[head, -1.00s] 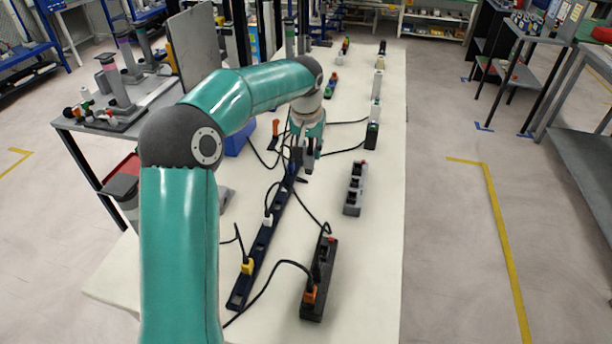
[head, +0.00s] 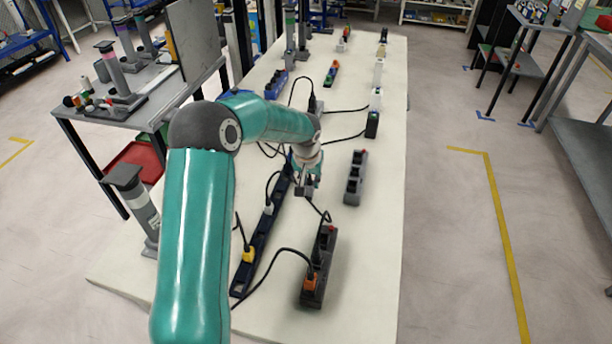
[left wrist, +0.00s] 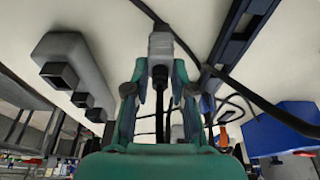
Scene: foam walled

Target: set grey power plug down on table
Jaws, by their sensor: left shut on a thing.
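My left gripper (head: 306,187) is over the table between the dark blue strip and the grey strip. In the left wrist view my left gripper (left wrist: 160,85) is shut on the grey power plug (left wrist: 160,45), which sits between the fingertips with its dark cable trailing. In the head view the plug is hard to make out from the gripper. I cannot tell whether it touches the table (head: 380,230). My right gripper is not in view.
The grey power strip (head: 355,178) lies to the right. The long dark blue strip (head: 262,240) holds a white plug (head: 268,209) and a yellow plug (head: 248,255). Loose cables cross the area. The table's right side is clear.

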